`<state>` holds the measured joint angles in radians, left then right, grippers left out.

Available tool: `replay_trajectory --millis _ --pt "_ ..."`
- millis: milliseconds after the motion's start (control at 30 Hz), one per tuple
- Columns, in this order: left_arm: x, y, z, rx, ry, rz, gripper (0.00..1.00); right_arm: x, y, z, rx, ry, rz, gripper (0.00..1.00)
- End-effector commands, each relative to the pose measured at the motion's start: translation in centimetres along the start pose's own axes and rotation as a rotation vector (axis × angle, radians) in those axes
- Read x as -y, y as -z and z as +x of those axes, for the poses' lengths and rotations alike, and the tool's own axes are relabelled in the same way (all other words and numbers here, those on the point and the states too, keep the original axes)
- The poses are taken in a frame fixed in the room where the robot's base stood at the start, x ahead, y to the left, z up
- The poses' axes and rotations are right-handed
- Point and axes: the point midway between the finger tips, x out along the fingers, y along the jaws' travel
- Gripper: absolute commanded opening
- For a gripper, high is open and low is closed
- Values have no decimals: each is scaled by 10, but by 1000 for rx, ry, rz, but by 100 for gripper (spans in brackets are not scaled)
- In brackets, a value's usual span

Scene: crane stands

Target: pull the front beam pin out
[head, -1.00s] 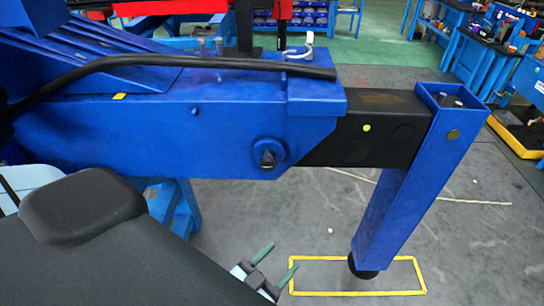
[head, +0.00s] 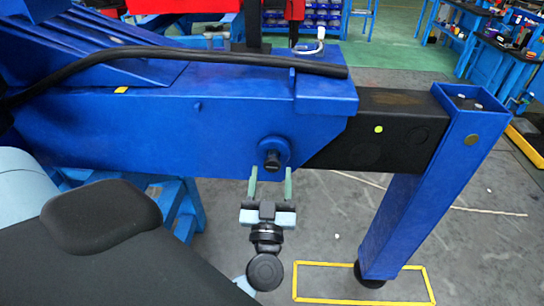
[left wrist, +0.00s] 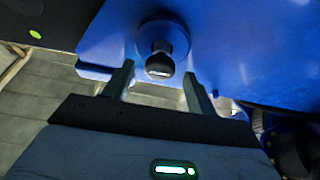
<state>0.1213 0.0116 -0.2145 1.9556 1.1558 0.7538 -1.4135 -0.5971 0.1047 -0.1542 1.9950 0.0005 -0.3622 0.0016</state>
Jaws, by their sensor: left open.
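The front beam pin (head: 272,160) is a dark round knob in a blue collar on the side of the blue beam housing (head: 190,135), near where the black inner beam (head: 365,140) comes out. My left gripper (head: 270,183) is open just below the pin, its two green fingers pointing up at it. In the left wrist view the pin (left wrist: 160,62) sits ahead of the gap between the open fingers (left wrist: 157,82), and nothing is between them. My right gripper is not in view.
A blue outrigger leg (head: 425,190) stands at the beam's right end, its foot inside a yellow floor outline (head: 350,301). A black hose (head: 190,53) runs along the top of the housing. Blue workbenches (head: 490,60) stand at the back right. The grey floor below the beam is largely clear.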

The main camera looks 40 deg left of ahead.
Motion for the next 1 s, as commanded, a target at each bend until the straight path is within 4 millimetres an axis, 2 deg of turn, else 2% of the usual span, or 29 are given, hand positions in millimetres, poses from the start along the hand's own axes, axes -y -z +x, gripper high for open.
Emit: replay_trajectory --millis 100,300,467,700,767,1000 --pt "0 4 21 -7 0 -1 57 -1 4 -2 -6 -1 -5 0" --pt "0 2 44 -4 -1 0 57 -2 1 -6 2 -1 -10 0" --pt "0 1 52 -2 -1 0 57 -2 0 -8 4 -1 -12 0" --pt "0 0 52 -1 -1 0 57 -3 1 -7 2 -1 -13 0" --pt "0 0 52 -1 -1 0 52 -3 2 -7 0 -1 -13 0" --pt "0 0 52 -1 -1 0 20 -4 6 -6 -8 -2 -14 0"
